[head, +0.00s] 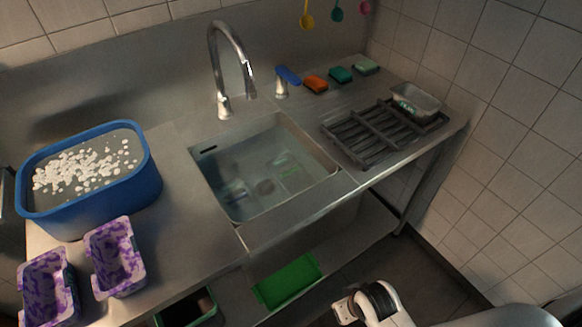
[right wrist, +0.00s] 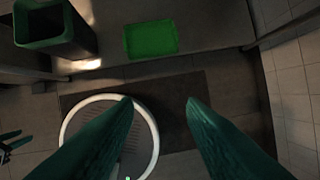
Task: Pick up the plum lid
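I cannot make out a plum-coloured lid for certain in either view. Two purple-and-white marbled open tubs, a left one (head: 48,287) and a right one (head: 115,257), stand on the counter at the lower left of the head view. My right gripper (right wrist: 160,102) is open and empty, its two green fingers wide apart above the floor. In the head view its arm enters at the bottom, right of centre, away from the tubs. My left gripper (right wrist: 12,146) shows partly at the left edge of the right wrist view, with two green fingers apart.
A blue basin (head: 152,172) with white pieces stands behind the tubs. The sink (head: 228,222) holds blurred items below its tall faucet (head: 222,70). A dark rack (head: 360,150), a clear container (head: 415,100) and several sponges lie right. A green tray (head: 287,280) and dark bin (right wrist: 45,22) are lower.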

